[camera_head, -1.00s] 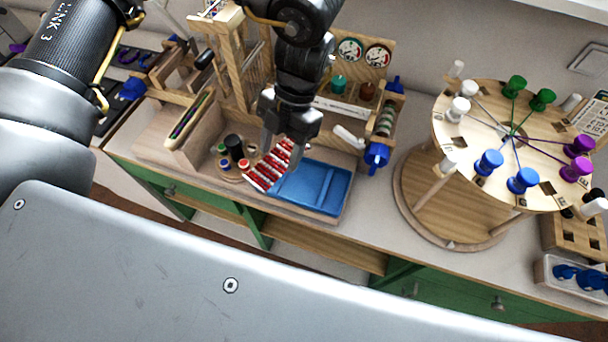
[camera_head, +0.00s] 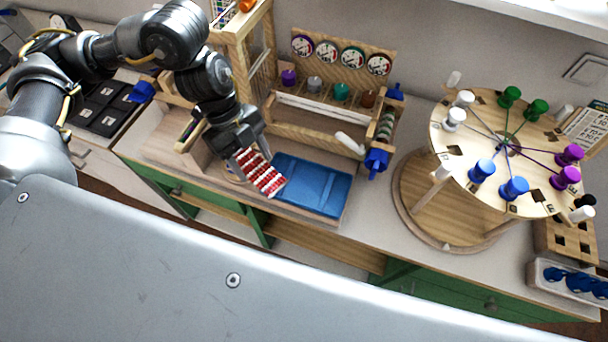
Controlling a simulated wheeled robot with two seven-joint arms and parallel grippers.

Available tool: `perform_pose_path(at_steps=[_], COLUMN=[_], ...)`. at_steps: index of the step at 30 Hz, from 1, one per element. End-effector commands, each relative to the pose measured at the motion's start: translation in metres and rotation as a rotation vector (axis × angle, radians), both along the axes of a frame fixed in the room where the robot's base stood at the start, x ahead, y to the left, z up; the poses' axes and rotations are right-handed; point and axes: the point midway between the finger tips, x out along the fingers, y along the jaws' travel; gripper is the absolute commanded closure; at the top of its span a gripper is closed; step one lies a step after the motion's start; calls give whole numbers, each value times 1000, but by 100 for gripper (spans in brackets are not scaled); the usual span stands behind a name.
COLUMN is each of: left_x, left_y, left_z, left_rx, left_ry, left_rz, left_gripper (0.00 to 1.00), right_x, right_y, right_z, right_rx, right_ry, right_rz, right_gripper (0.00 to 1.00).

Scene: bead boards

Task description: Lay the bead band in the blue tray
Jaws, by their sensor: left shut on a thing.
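The bead band (camera_head: 262,175), with red and white rows, hangs tilted from my left gripper (camera_head: 244,150). The gripper is shut on its upper end. The blue tray (camera_head: 318,187) lies flat on the wooden board just right of the band. The band's lower right corner is at the tray's left edge in the picture; I cannot tell whether they touch. The tray's visible floor is bare. My right gripper is not in view.
A wooden rack with dials (camera_head: 341,58) and coloured knobs stands behind the tray. A blue-knobbed roller (camera_head: 377,161) is at the tray's right. A round peg stand (camera_head: 448,205) stands farther right. The counter's front edge lies close before the tray.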

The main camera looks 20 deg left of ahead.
Motion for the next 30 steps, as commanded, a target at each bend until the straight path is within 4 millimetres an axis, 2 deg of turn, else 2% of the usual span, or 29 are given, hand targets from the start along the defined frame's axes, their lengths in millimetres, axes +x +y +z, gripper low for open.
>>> perform_pose_path(at_steps=[1,6,12,16,25,30], left_x=[6,30,47,53,57,58], left_y=[-13,-52,-78,-87,-95,-94], left_z=[-2,-22,-61,-75,-85,-107], left_rx=[-2,-2,0,1,1,2], left_ry=[5,5,5,2,2,4], left_rz=[-4,-2,0,-1,-2,0], left_gripper=[67,67,67,67,67,67], right_x=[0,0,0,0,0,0], right_y=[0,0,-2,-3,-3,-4], right_z=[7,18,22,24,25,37], right_rx=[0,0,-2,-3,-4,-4], right_ry=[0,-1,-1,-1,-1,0], right_rz=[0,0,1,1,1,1], right_gripper=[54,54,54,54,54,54])
